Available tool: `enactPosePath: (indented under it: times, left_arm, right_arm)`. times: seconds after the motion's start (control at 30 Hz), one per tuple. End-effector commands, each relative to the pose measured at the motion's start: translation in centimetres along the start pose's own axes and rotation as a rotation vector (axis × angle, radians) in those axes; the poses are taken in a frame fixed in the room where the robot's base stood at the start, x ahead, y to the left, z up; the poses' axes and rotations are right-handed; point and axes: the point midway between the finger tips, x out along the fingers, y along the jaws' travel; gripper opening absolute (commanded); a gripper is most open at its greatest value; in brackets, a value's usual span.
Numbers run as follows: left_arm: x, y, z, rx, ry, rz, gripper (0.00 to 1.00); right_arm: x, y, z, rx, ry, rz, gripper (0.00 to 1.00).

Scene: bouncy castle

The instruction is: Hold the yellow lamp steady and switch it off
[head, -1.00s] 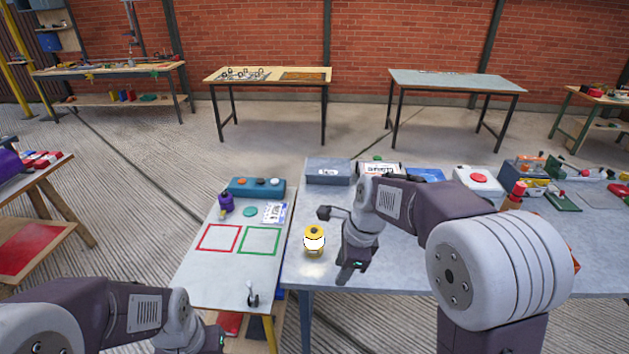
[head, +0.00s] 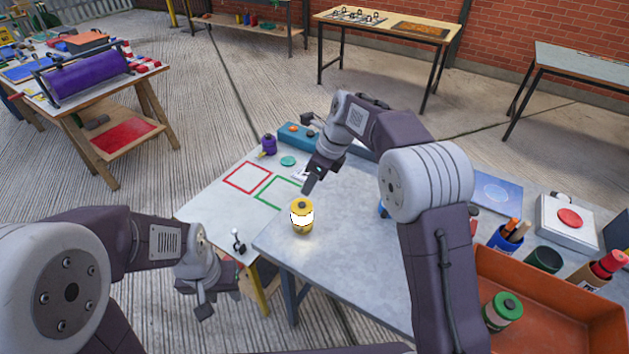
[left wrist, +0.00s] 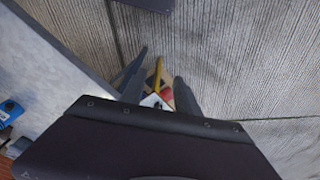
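The yellow lamp (head: 302,226) stands upright near the left end of the grey table. Its middle band glows white and its top is yellow with a dark centre. My right gripper (head: 312,182) hangs just beyond the lamp, apart from it; its finger opening is not clear from this angle. My left gripper (head: 203,300) is off the table's near left side, lower left of the lamp. In the left wrist view its two fingers (left wrist: 160,78) are spread with nothing held between them. The lamp is not seen in that view.
A white board (head: 215,210) with red and green squares and a small lever (head: 238,241) adjoins the grey table (head: 330,255). An orange tray (head: 545,300), a red-button box (head: 569,218) and pen cups lie right. A blue button box (head: 296,137) stands behind.

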Motion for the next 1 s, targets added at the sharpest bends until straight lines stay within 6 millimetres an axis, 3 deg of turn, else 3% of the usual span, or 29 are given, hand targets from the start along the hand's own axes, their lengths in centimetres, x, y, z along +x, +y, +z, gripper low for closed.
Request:
enactPosePath:
  times: [0.03, 0.13, 0.27, 0.37, 0.5, 0.63, 0.7, 0.8, 1.0]
  left_arm:
    - [0.0, 0.0, 0.0, -0.006, -0.002, 0.002, 0.53]
    - [0.5, 0.6, -0.5, -0.103, -0.041, 0.030, 0.81]
    - [2.2, 3.1, -2.7, -0.449, -0.184, 0.147, 0.84]
    - [3.8, 6.3, -6.0, -0.799, -0.336, 0.295, 0.84]
    - [5.6, 10.2, -12.8, -1.242, -0.550, 0.548, 0.84]
    - [6.5, 11.6, -19.4, -1.544, -0.719, 0.794, 0.84]
    - [7.1, 12.0, -21.6, -1.612, -0.782, 0.877, 0.84]
    - [7.9, 12.6, -23.1, -1.646, -0.838, 0.938, 0.84]
    - [8.2, 12.8, -24.1, -1.664, -0.871, 0.977, 0.84]
  right_arm:
    - [0.0, 0.0, 0.0, 0.000, 0.000, -0.001, 0.36]
    - [0.0, 0.0, -0.1, 0.001, 0.000, -0.001, 0.36]
    - [0.0, 0.0, -0.1, 0.001, 0.000, -0.001, 0.36]
    - [0.0, 0.0, -0.1, 0.001, 0.000, -0.001, 0.36]
    - [0.0, 0.0, -0.1, 0.001, 0.000, -0.001, 0.36]
    - [-0.1, 0.0, -0.1, 0.001, 0.000, -0.001, 0.36]
    - [-0.1, 0.0, -0.1, 0.001, 0.000, -0.001, 0.36]
    - [-0.1, 0.0, -0.1, 0.001, 0.000, -0.001, 0.36]
    - [-0.1, 0.0, -0.1, 0.001, 0.000, -0.001, 0.36]
